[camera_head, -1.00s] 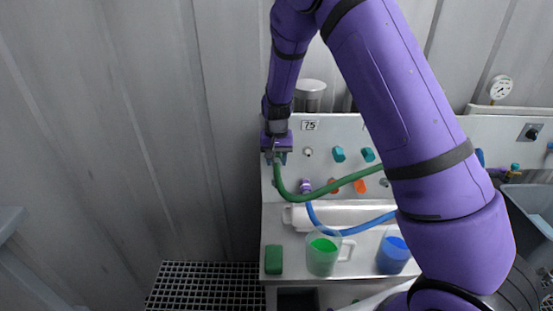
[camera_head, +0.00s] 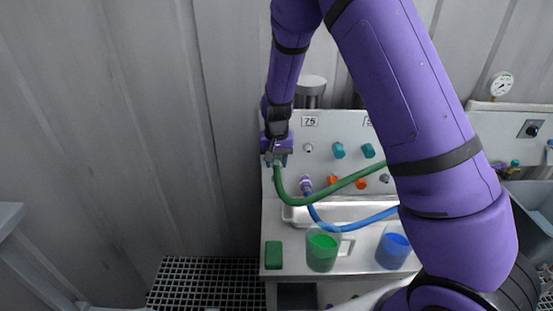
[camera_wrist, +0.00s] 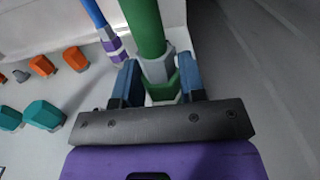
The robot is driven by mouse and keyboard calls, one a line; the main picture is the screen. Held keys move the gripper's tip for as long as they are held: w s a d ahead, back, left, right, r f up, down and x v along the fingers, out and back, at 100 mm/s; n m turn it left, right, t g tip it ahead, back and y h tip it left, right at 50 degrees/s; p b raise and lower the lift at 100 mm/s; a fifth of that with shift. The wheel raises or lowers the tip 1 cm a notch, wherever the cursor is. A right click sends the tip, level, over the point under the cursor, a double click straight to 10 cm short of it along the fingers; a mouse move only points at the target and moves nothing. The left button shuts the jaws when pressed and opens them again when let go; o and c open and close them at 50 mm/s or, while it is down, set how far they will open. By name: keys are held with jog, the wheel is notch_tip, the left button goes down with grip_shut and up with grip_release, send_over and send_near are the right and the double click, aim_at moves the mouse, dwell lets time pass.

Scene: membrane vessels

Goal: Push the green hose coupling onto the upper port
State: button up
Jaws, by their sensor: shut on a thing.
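My gripper (camera_head: 276,160) is shut on the green hose coupling (camera_wrist: 161,72), whose green and grey hex body sits between the two blue fingers in the wrist view. The green hose (camera_head: 335,185) hangs from it and loops right, passing behind my arm. In the head view my gripper is left of the upper port (camera_head: 308,148), a small grey stub on the pale panel, with a gap between. The upper port cannot be made out in the wrist view. Below it, a purple coupling (camera_head: 305,184) with a blue hose (camera_head: 340,226) is at the lower port.
Teal knobs (camera_head: 339,150) and orange knobs (camera_head: 361,183) stick out of the panel to the right. A tray (camera_head: 335,212), a green block (camera_head: 273,255) and jugs of green (camera_head: 322,250) and blue (camera_head: 392,250) liquid stand below. Left of the panel is open room before the wall.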

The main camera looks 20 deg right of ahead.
jog(key=shift+s+a, duration=0.2)
jog(key=shift+s, duration=0.4)
jog(key=shift+s+a, duration=0.2)
jog(key=shift+s, duration=0.35)
